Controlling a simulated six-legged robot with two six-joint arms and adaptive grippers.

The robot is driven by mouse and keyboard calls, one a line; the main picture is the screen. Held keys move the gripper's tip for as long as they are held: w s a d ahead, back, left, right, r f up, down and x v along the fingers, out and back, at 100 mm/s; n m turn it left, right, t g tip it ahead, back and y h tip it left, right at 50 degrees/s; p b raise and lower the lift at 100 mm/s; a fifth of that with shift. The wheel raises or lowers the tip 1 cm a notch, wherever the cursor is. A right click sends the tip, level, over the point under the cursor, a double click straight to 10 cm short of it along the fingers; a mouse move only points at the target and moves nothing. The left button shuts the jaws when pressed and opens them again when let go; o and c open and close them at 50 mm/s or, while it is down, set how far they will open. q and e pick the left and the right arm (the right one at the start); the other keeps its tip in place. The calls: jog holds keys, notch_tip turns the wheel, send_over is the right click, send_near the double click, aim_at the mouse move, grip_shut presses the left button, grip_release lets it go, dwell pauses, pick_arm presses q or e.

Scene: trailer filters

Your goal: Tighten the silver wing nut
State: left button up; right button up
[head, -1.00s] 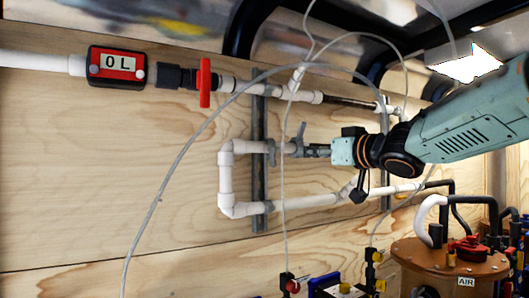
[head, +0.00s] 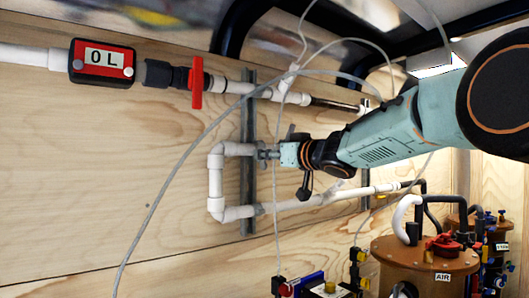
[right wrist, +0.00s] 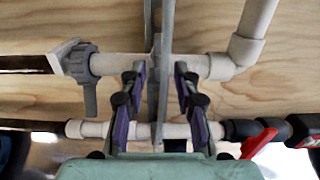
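My right gripper (head: 270,152) is at the upper run of the white pipe loop (head: 214,185), where it meets the grey vertical strut. In the right wrist view its two purple-padded fingers (right wrist: 160,72) are spread apart, one on each side of the strut (right wrist: 164,25), with the tips at the white pipe (right wrist: 120,64). A small silver-grey clamp fitting (right wrist: 157,45) crosses the pipe between the fingertips. I cannot clearly make out the wing nut's wings there, nor whether the fingers touch anything. My left gripper is out of view.
A grey valve with a handle (right wrist: 86,68) sits on the pipe beside the fingers. A parallel pipe carries a red valve handle (head: 196,84) and a red meter (head: 102,62). Thin clear hoses (head: 185,150) hang in front. A brown AIR tank (head: 400,262) stands at lower right.

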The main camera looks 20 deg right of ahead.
jog(key=shift+w+d, duration=0.2)
jog(key=shift+d, duration=0.15)
jog(key=shift+w+a, duration=0.25)
jog(key=shift+a, duration=0.3)
jog(key=c, duration=0.4)
jog(key=shift+w+a, duration=0.1)
jog(key=shift+c, duration=0.8)
jog(key=shift+d+f, duration=0.15)
jog(key=shift+d, duration=0.2)
grip_shut()
jog(key=shift+a, duration=0.15)
